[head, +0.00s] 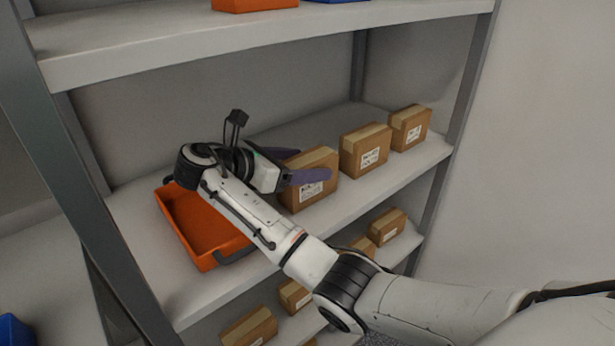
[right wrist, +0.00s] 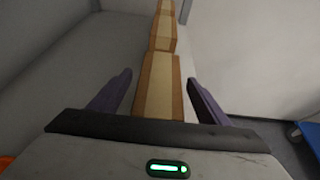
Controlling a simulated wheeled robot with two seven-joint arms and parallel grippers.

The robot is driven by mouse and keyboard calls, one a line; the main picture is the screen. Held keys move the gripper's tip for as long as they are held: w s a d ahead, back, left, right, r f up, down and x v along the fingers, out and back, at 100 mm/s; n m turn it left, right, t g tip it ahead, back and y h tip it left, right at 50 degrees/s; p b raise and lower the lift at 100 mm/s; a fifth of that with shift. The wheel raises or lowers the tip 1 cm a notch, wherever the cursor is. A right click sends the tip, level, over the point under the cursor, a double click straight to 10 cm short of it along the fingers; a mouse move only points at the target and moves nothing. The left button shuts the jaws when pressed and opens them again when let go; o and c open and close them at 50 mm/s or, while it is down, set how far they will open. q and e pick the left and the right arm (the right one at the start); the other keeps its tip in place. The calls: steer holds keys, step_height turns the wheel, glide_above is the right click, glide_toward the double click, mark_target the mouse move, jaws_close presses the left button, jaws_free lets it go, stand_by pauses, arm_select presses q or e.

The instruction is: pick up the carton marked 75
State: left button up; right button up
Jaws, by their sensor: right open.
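Three brown cartons stand in a row on the middle shelf: a near one (head: 318,160), a middle one (head: 365,150) and a far one (head: 410,128). Each has a white label, but the print is too small for me to tell which is marked 75. My right gripper (head: 303,166) is open at the near carton. In the right wrist view its two purple fingers (right wrist: 160,78) lie on either side of the near carton (right wrist: 158,92), with gaps visible. The middle carton (right wrist: 163,33) stands beyond the fingertips. My left gripper is not in view.
An orange bin (head: 190,222) sits left of the cartons on the same middle shelf (head: 420,160), below my right forearm. More cartons (head: 388,227) stand on the lower shelf. Metal uprights (head: 470,85) bound the rack.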

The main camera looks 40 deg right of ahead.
steer(key=shift+d+f, duration=0.3)
steer(key=shift+d, duration=0.35)
steer(key=shift+c, duration=0.4)
steer(key=c, duration=1.4)
steer(key=shift+r, duration=0.1)
steer(key=shift+c, duration=0.3)
steer(key=shift+r, duration=0.1)
